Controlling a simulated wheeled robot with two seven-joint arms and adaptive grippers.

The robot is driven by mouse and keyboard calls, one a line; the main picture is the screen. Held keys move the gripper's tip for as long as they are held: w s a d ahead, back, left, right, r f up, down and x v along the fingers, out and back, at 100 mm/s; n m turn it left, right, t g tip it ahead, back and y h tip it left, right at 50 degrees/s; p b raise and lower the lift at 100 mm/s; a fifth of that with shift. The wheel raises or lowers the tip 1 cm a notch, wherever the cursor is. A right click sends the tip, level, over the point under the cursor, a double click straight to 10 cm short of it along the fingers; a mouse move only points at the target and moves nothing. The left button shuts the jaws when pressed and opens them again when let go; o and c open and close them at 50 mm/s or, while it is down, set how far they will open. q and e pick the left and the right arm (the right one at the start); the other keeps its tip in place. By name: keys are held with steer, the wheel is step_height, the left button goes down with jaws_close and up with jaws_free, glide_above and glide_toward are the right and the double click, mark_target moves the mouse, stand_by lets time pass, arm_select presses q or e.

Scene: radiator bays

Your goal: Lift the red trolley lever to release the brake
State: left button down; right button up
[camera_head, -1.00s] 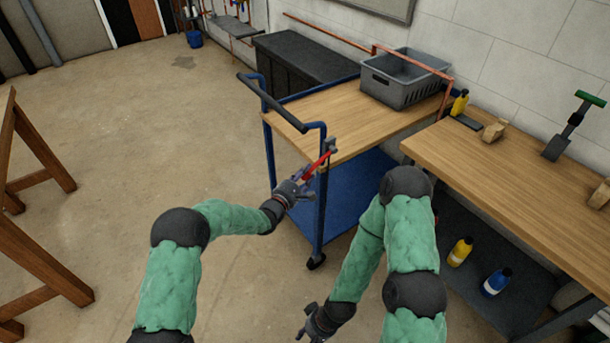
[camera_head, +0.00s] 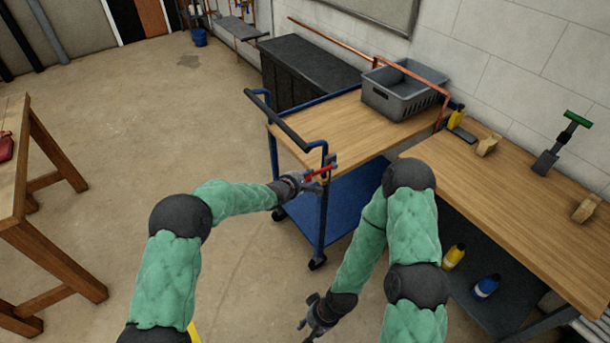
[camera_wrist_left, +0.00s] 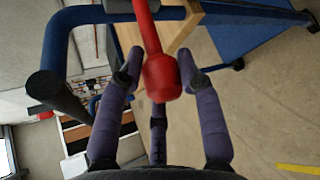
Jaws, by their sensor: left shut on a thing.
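The red trolley lever (camera_head: 319,173) sticks out from the near corner of the blue trolley (camera_head: 324,215), close to level with its free end slightly lower. My left gripper (camera_head: 312,182) is shut on the lever's free end. In the left wrist view the lever (camera_wrist_left: 147,30) ends in a thick red grip between the two fingertips of my left gripper (camera_wrist_left: 160,68). My right gripper (camera_head: 308,313) hangs low over the floor, empty, with its fingers apart.
A grey crate (camera_head: 398,92) and a copper pipe frame (camera_head: 446,100) are on the trolley's wooden top. A workbench (camera_head: 500,205) stands to the right, with bottles beneath. A wooden trestle (camera_head: 45,165) stands at the left. The floor between is clear.

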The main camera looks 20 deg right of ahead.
arm_select(q)
steer(key=shift+s+d+r+g+y+b, duration=0.15)
steer(key=shift+d+r+g+y+b, duration=0.2)
steer(key=shift+r+y, duration=0.25)
steer(key=shift+d+r+m+g+y+b, duration=0.1)
steer(key=shift+r+m+g+y+b, duration=0.2)
steer(key=shift+r+y+b, duration=0.15)
steer(key=shift+d+r+y+b, duration=0.1)
steer(key=shift+r+y+b, duration=0.2)
steer(key=shift+b, duration=0.15)
steer(key=shift+d+r+g+y+b, duration=0.2)
steer(key=shift+r+g+y+b, duration=0.15)
steer(key=shift+r+b, duration=0.05)
stand_by(0.4)
steer(key=c, duration=1)
jaws_free()
steer(key=shift+o, duration=0.5)
steer(key=shift+d+r, duration=0.1)
steer(key=shift+r, duration=0.05)
